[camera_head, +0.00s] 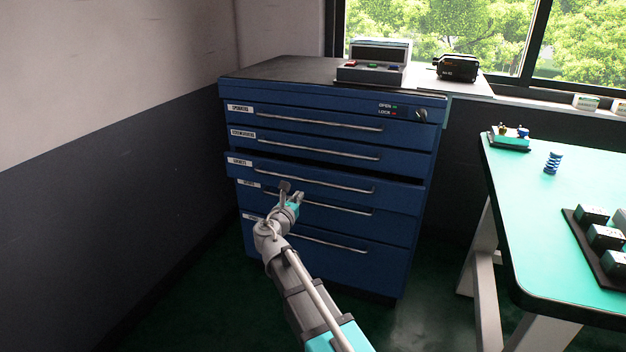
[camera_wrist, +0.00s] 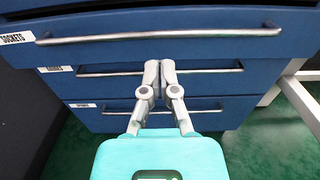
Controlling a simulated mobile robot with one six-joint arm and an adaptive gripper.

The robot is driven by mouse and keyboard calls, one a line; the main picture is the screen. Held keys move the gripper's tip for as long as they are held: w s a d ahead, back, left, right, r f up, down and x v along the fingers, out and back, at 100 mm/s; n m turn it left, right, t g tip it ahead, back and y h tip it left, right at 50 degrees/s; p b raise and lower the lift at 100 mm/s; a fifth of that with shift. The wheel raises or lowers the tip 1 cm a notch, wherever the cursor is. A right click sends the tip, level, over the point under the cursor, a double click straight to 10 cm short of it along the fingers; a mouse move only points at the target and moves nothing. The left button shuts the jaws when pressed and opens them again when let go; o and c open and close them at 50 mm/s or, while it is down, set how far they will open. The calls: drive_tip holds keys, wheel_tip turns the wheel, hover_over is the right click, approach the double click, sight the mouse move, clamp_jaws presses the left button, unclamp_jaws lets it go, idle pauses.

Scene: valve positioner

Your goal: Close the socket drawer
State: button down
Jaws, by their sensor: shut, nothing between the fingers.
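The socket drawer (camera_head: 320,185) is the third from the top of the blue cabinet (camera_head: 335,252). It stands out a little from the drawers above and below, with a dark gap along its top edge. In the wrist view, the socket drawer (camera_wrist: 100,22) has a "SOCKETS" label and a long metal handle (camera_wrist: 160,33). My gripper (camera_head: 291,189) is in front of the cabinet, near the left part of this drawer's lower edge. In the wrist view, my gripper (camera_wrist: 160,66) is shut and empty, its fingertips just below the handle in the picture. Contact with the drawer cannot be told.
The other drawers look shut. A box with coloured buttons (camera_head: 375,64) and a black device (camera_head: 457,67) stand at the back. A green-topped table (camera_head: 540,205) with small parts is on the right. A wall (camera_head: 110,190) is on the left.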

sight(317, 171)
drive_tip(key=shift+w, duration=0.1)
drive_tip(key=x, duration=1.4)
idle(0.5)
drive_tip(key=x, duration=0.4)
drive_tip(key=shift+w+d, duration=0.1)
drive_tip(key=shift+w, duration=0.25)
drive_tip(key=shift+w+d, duration=0.1)
drive_tip(key=shift+w, duration=0.2)
drive_tip(key=shift+s, duration=0.5)
drive_tip(key=v, duration=1.4)
drive_tip(key=shift+s, duration=0.2)
